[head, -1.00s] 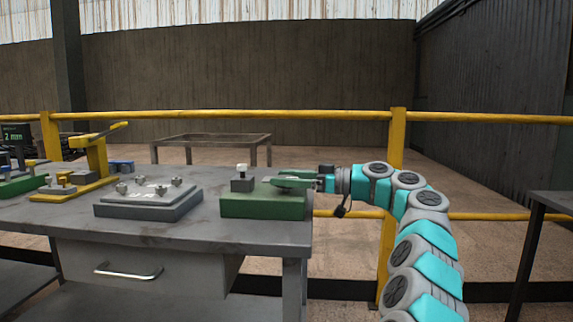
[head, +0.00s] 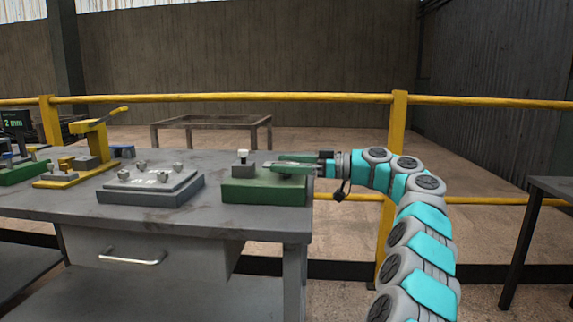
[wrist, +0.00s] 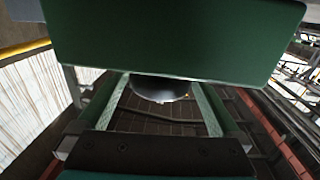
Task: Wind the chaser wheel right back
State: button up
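A green block fixture (head: 265,192) sits at the right end of the bench, with a grey post and a white knob (head: 242,153) on its left part. My gripper (head: 285,163) reaches in from the right, level, just over the fixture's right half. In the wrist view its two green fingers (wrist: 160,105) stand apart. A dark rounded part (wrist: 160,88), possibly the wheel, shows between them, partly hidden under a large green panel (wrist: 175,40). I cannot tell whether the fingers touch it. The chaser wheel is not clearly visible in the head view.
A grey plate with several knobs (head: 150,190) lies left of the fixture on the bench (head: 150,222). A yellow lever stand (head: 95,140) and a green fixture with a display (head: 17,119) stand farther left. A yellow rail (head: 320,98) runs behind.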

jog(key=s+d, duration=0.1)
jog(key=d, duration=0.6)
jog(key=shift+d, duration=0.4)
jog(key=shift+d, duration=0.1)
